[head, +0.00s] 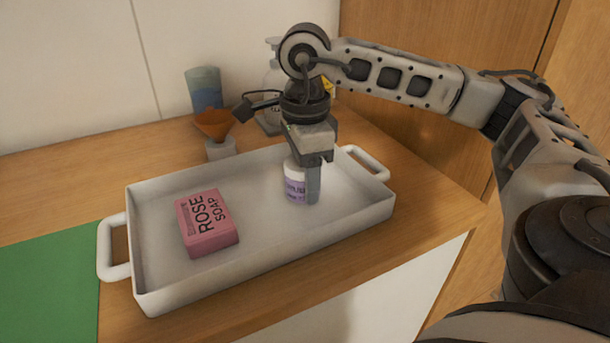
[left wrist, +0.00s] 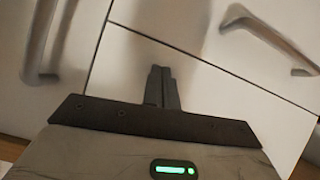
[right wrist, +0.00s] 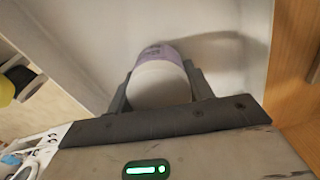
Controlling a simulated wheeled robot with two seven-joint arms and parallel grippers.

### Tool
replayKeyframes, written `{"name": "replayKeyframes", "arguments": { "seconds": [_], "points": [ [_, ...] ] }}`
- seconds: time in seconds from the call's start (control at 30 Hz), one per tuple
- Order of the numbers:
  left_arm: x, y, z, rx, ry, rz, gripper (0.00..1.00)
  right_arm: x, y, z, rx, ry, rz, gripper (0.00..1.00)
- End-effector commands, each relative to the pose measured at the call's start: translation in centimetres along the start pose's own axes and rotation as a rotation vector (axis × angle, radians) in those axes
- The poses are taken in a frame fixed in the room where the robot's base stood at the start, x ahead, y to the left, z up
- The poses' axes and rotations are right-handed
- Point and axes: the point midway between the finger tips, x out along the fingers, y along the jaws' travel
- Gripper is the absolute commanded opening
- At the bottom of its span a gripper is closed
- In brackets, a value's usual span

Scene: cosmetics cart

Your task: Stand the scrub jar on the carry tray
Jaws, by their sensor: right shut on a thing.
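The scrub jar (head: 295,180), small and white with a lilac label, is upright inside the carry tray (head: 270,248), towards its right part. My right gripper (head: 308,178) points down and is shut on the jar. In the right wrist view the jar (right wrist: 160,82) sits between the two fingers, its pale lid facing the camera. I cannot tell whether its base touches the tray floor. The left gripper shows only in the left wrist view (left wrist: 160,85), its fingers together and empty in front of white cabinet doors.
A pink rose soap box (head: 207,222) lies in the left part of the tray. Behind the tray stand an orange cone-shaped item (head: 213,123), a blue-green tube (head: 204,90) and a clear bottle (head: 271,85). A green mat (head: 50,285) lies to the left.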

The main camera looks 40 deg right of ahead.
Motion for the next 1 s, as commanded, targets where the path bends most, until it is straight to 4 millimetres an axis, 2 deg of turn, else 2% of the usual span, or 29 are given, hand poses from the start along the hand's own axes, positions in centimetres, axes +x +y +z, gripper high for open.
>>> {"name": "replayKeyframes", "arguments": {
  "seconds": [0.4,0.43,0.5,0.8,0.93,1.0],
  "points": [
    [0.3,-0.1,0.3,0.001,0.002,0.001,0.0,0.8,0.0,0.0,0.0,-0.001,-0.001,0.27],
    [0.2,-0.1,0.3,0.002,0.002,0.001,0.0,0.8,0.0,0.0,0.0,-0.001,-0.001,0.54],
    [0.2,0.0,0.2,0.002,0.002,0.0,0.0,0.6,0.0,0.0,0.0,-0.001,-0.001,0.73],
    [0.1,0.0,-0.1,0.004,0.006,0.001,0.0,0.4,0.0,0.1,0.0,-0.001,-0.001,0.73],
    [-0.1,0.1,-0.3,0.002,0.006,0.002,0.0,-0.6,0.0,0.1,0.0,-0.003,-0.003,0.73],
    [-0.1,0.1,-0.4,0.002,0.005,0.002,0.0,-1.7,-0.1,0.1,-0.001,-0.004,-0.005,0.73]
  ]
}}
